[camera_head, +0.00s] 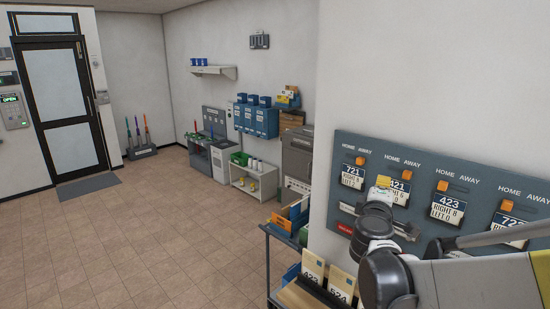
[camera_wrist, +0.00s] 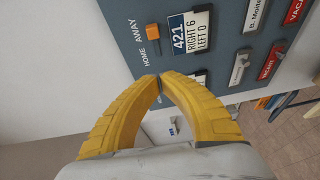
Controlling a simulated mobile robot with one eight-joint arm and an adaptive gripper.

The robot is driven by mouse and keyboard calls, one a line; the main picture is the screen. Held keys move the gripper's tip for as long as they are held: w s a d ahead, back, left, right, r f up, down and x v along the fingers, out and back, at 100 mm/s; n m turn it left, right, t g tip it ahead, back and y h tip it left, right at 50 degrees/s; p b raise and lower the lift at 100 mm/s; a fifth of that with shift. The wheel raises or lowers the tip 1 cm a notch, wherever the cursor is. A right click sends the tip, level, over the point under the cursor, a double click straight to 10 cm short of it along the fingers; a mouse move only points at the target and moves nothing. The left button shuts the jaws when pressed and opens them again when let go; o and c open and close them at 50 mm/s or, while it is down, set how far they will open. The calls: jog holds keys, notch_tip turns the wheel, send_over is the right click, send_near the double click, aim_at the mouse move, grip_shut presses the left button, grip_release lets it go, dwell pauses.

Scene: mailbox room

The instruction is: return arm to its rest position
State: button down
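My gripper (camera_wrist: 159,82) has two curved yellow fingers whose tips meet in the wrist view, with nothing held between them. In the head view the yellow fingers (camera_head: 383,183) show small in front of the blue-grey mailbox panel (camera_head: 345,205), beside the 421 label. Whether they touch the panel is not clear. The dark arm joints below hide part of the panel. In the wrist view the 421 label (camera_wrist: 190,32) and an orange slider (camera_wrist: 153,31) are just beyond the fingertips.
A cart (camera_head: 268,265) with bins and numbered cards stands below, close to my arm. Shelves and blue boxes line the far wall. The tiled floor (camera_head: 130,240) at left is clear.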

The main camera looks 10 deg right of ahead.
jog(key=s+a+f+m+g+y+b, duration=0.15)
jog(key=s+f+m+b, duration=0.25)
jog(key=s+f+b, duration=0.4)
jog(key=s+a+f+m+g+y+b, duration=0.1)
jog(key=s+a+f+m+g+b, duration=0.4)
jog(key=f, duration=0.6)
jog(key=s+a+f+m+y+b, duration=0.1)
jog(key=s+a+f+y+b, duration=0.2)
jog(key=s+a+f, duration=0.3)
jog(key=s+a+f+g+y+b, duration=0.1)
jog(key=s+a+f+y+b, duration=0.3)
jog(key=s+f, duration=0.3)
notch_tip(320, 180, down, 4)
jog(key=shift+s+a+r+m+b, duration=0.2)
jog(key=shift+s+a+m+b, duration=0.25)
jog(key=shift+a, duration=0.45)
